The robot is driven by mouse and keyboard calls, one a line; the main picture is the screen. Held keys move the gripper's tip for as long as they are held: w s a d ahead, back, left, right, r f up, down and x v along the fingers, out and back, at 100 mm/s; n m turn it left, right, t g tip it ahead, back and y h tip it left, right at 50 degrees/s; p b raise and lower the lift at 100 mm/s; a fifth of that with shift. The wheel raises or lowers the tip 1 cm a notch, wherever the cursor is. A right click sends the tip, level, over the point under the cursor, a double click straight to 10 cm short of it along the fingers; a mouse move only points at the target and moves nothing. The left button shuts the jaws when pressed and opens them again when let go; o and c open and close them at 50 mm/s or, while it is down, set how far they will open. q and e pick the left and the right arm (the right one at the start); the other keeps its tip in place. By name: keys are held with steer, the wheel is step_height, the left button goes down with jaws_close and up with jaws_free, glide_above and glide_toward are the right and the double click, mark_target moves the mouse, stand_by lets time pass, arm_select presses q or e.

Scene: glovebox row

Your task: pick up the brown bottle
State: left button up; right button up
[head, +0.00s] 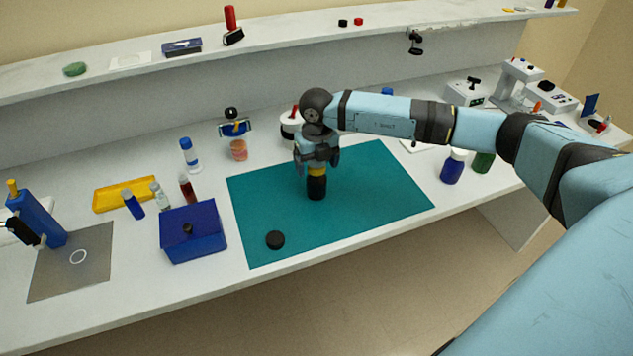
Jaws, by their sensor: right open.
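A dark bottle (316,188) with a yellow band stands upright on the teal mat (390,190). It looks nearly black, and I take it for the brown bottle. My right gripper (317,163) points down right above it and is open. Its fingers are at the bottle's upper part, and the gripper hides the top. I cannot tell whether the fingers touch it. A small dark red-brown vial (187,188) stands farther left, off the mat. My left gripper is not in view.
A black round cap (275,240) lies on the mat. A blue box (193,235), a yellow tray (125,194) and several small bottles stand to the left. A dark blue bottle (452,168) and a green one (484,161) stand right. The mat's front part is mostly clear.

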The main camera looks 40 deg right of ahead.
steer(key=shift+c, duration=0.4)
steer(key=c, duration=1.2)
steer(key=shift+r, duration=0.15)
